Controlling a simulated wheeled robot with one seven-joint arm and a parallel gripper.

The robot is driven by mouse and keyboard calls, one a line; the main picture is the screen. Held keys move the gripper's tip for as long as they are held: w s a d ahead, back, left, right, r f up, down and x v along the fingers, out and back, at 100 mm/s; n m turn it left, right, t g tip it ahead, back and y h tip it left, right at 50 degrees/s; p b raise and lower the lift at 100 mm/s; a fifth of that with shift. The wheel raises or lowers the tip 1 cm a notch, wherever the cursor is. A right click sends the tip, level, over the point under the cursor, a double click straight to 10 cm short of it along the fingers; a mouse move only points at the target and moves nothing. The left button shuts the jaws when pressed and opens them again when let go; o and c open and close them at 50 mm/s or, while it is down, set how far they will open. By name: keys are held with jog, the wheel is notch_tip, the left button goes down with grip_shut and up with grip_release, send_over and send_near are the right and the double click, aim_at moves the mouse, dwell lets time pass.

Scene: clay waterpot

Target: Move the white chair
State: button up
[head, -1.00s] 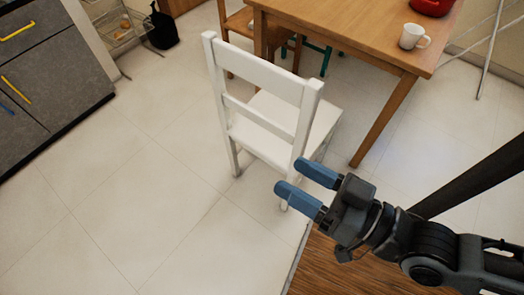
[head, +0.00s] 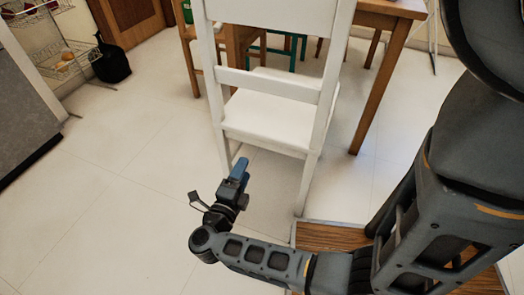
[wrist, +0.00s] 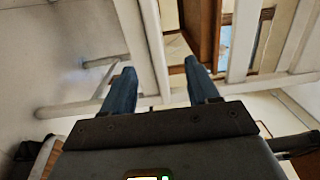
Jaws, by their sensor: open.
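The white chair (head: 275,112) stands upright on the tiled floor in the middle of the head view, its slatted back towards me. The top of its back is cut off by the picture edge. My gripper (head: 240,168) is low, in front of the chair's near left leg and below seat height in that picture. In the wrist view my gripper (wrist: 160,68) has its two blue fingers spread apart. A white chair bar (wrist: 148,45) shows beyond and between the fingertips; whether they touch it I cannot tell. Nothing is held.
A wooden table (head: 385,8) stands behind the chair to the right, with a wooden chair (head: 237,45) beside it. A wire rack (head: 45,45) and a black bag (head: 111,60) are at the left back. The tiled floor (head: 120,190) at left is clear.

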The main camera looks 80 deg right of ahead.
aim_at(262, 139)
jog(key=shift+m+g, duration=0.4)
jog(key=shift+g, duration=0.1)
jog(key=x, duration=0.5)
jog(key=f+x, duration=0.1)
jog(key=x, duration=1)
jog(key=shift+d+f+b, duration=0.25)
jog(key=shift+d+b, duration=0.05)
jog(key=shift+d, duration=0.1)
grip_shut()
